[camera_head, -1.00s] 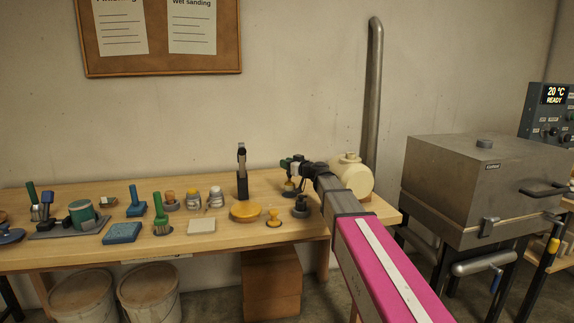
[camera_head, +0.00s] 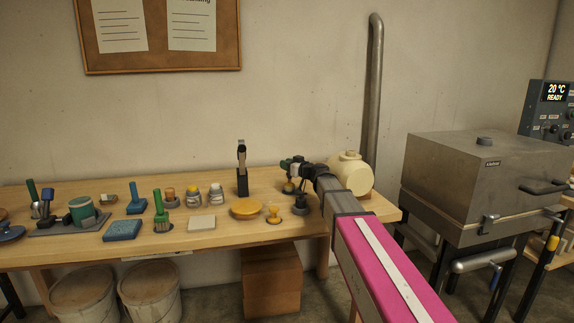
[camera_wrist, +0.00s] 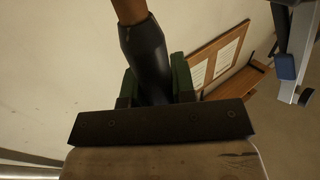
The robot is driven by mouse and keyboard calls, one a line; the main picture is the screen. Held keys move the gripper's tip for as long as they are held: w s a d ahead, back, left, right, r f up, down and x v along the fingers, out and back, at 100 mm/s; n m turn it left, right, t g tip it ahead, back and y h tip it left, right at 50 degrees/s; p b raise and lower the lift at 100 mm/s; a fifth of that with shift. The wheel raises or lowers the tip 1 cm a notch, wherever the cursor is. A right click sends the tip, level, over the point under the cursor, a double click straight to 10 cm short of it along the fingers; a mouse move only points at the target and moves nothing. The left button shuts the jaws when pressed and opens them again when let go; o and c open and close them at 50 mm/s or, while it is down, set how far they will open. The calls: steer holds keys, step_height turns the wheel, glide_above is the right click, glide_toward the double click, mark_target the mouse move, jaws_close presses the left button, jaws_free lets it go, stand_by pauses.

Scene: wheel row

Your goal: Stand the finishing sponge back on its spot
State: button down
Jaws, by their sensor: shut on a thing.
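My gripper (camera_head: 291,166), with green fingers, is over the right part of the bench. In the wrist view its green fingers (camera_wrist: 155,88) are shut on a dark, tapered handle (camera_wrist: 147,55) with an orange-brown end. The held thing's far part is hidden, and I cannot tell from its look whether it is the finishing sponge. A round yellow pad (camera_head: 246,210) lies flat on the bench.
A yellow knob (camera_head: 273,214) and a dark round tool (camera_head: 301,205) stand close in front of my gripper. A black upright tool (camera_head: 242,170) is to the left, and a cream jar (camera_head: 350,174) to the right. Brushes and sponges fill the bench's left side.

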steer(key=shift+f, duration=0.1)
steer(key=c, duration=0.9)
jaws_free()
steer(key=shift+o, duration=0.2)
steer(key=shift+s+d, duration=0.1)
steer(key=v, duration=0.7)
steer(key=shift+s+d, duration=0.25)
stand_by(0.4)
